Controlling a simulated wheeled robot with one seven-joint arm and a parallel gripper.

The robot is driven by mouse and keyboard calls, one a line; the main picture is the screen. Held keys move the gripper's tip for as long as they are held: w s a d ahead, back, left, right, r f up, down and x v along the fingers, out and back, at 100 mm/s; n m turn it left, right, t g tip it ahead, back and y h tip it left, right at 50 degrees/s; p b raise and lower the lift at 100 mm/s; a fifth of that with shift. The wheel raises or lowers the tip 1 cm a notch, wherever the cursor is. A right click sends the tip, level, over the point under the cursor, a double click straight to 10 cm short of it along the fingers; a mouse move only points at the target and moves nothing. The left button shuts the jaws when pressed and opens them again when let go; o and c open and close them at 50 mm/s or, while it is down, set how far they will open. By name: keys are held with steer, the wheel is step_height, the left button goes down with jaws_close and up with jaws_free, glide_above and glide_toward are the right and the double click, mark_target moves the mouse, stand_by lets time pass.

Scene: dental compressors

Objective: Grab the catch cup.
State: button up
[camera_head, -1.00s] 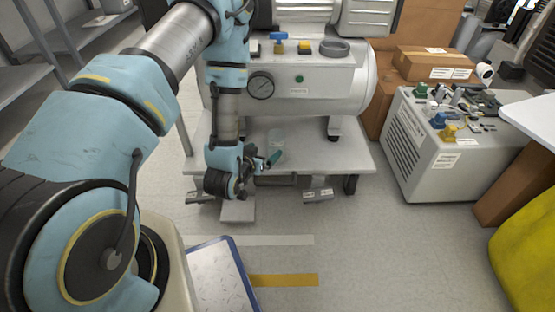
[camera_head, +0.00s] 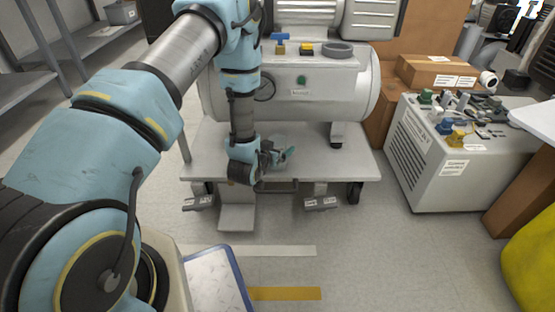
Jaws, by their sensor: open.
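The catch cup (camera_head: 279,141) looks like a small, clear, greenish cup on the cart's lower shelf, below the compressor tank. It is faint and partly hidden behind my gripper. My gripper (camera_head: 284,156) is open, low over the shelf, with its teal fingertips pointing right at the cup. The fingers overlap the cup in the picture. I cannot tell whether they are around it, touch it or stand just in front of it.
The grey cart shelf (camera_head: 335,166) carries the compressor tank (camera_head: 330,97) close above my gripper. A grey box unit (camera_head: 440,180) with fittings on top stands to the right, near cardboard boxes (camera_head: 436,72). The floor in front of the cart is mostly clear.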

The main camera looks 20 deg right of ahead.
steer(key=shift+w+d, duration=0.1)
steer(key=shift+d, duration=0.05)
steer(key=c, duration=1.3)
